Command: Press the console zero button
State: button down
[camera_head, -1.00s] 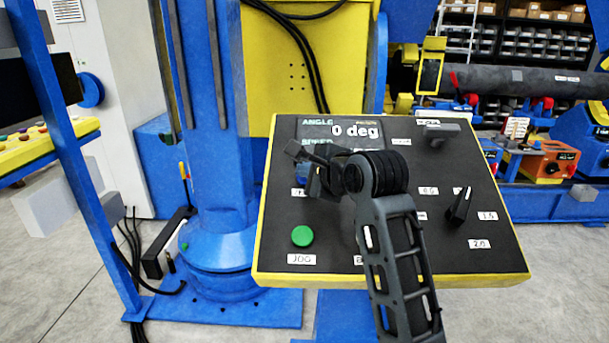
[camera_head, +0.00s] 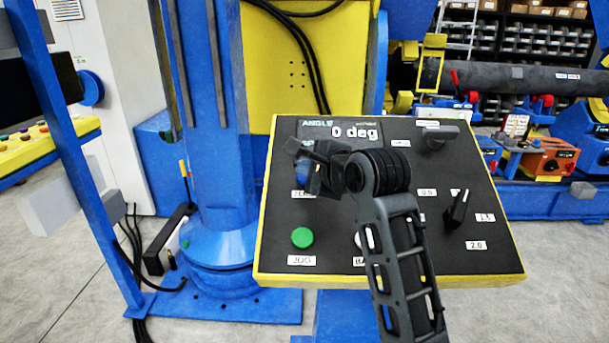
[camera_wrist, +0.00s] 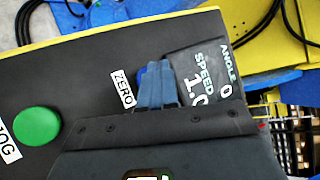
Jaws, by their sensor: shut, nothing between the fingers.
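The console (camera_head: 330,268) is a dark tilted panel with a yellow edge. Its blue zero button (camera_wrist: 139,80) shows in part beside the ZERO label (camera_wrist: 123,90) in the wrist view. My gripper (camera_wrist: 154,68) is shut and empty, with its fingertips over or right beside this button; it hides most of it. I cannot tell whether they touch. In the head view my gripper (camera_head: 304,164) covers the upper left of the panel, with a little blue of the button showing around it. The display (camera_head: 354,132) reads angle 0 deg.
A green JOG button (camera_head: 302,237) sits below the gripper on the panel. A pale button (camera_head: 362,240) is partly behind my arm. A blue column (camera_head: 215,150) stands to the left.

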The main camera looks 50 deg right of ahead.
jog(key=r+p, duration=0.1)
jog(key=s+a+r+p, duration=0.1)
jog(key=r+p, duration=0.1)
jog(key=a+r+p, duration=0.1)
jog(key=shift+s+r, duration=0.2)
jog(key=shift+s, duration=0.05)
dwell(0.7)
